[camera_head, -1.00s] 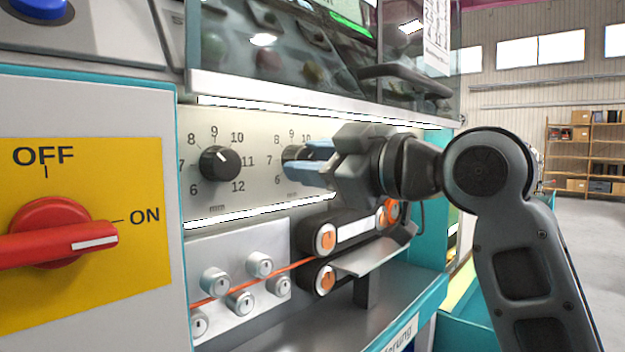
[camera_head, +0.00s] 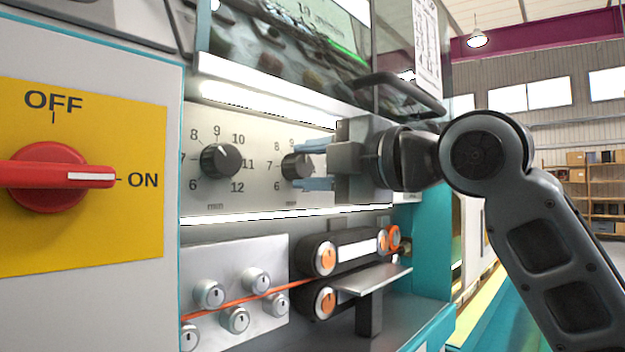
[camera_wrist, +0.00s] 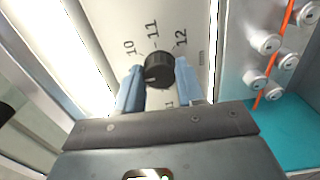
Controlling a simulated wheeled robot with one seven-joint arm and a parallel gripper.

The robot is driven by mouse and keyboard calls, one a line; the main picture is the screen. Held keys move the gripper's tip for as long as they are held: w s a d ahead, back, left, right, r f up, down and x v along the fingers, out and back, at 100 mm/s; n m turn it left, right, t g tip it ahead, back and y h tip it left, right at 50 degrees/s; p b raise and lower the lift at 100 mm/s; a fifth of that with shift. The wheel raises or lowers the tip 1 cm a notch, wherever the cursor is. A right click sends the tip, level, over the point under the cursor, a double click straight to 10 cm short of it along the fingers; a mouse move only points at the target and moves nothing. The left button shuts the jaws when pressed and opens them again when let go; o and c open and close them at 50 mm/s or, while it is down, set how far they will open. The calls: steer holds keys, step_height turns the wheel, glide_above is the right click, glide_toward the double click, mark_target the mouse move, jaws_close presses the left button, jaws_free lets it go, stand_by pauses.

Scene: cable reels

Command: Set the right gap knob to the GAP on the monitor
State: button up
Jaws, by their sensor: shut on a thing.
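The right gap knob (camera_head: 295,166) is a black round knob on the pale dial panel. My gripper (camera_head: 316,166) reaches it from the right, with one blue finger above and one below. In the wrist view the same knob (camera_wrist: 159,68) sits between the two blue fingertips of my gripper (camera_wrist: 160,82), which is shut on it. The dial numbers 10, 11 and 12 show beyond the knob there. A pale mark shows on the knob, but its exact reading is unclear. The gripper hides the right part of this dial in the head view. Text behind the glass (camera_head: 320,12) is too faint to read.
The left gap knob (camera_head: 221,161) stands close beside, its pointer near 9 to 10. A red switch (camera_head: 55,178) at ON is at far left. Below are rollers (camera_head: 255,281) with an orange cable and a metal ledge (camera_head: 375,279). A glass cover (camera_head: 290,60) hangs above.

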steer(key=n+b, duration=0.1)
steer(key=n, duration=0.3)
steer(key=shift+f+n+b, duration=0.15)
steer(key=shift+n+b, duration=0.15)
steer(key=n, duration=0.4)
steer(key=shift+b, duration=0.35)
steer(key=shift+n, duration=0.3)
steer(key=o, duration=1)
steer(key=shift+o, duration=0.2)
steer(key=shift+d, duration=0.1)
steer(key=v, duration=0.7)
steer(key=shift+s+d, duration=0.2)
steer(key=shift+s, duration=0.1)
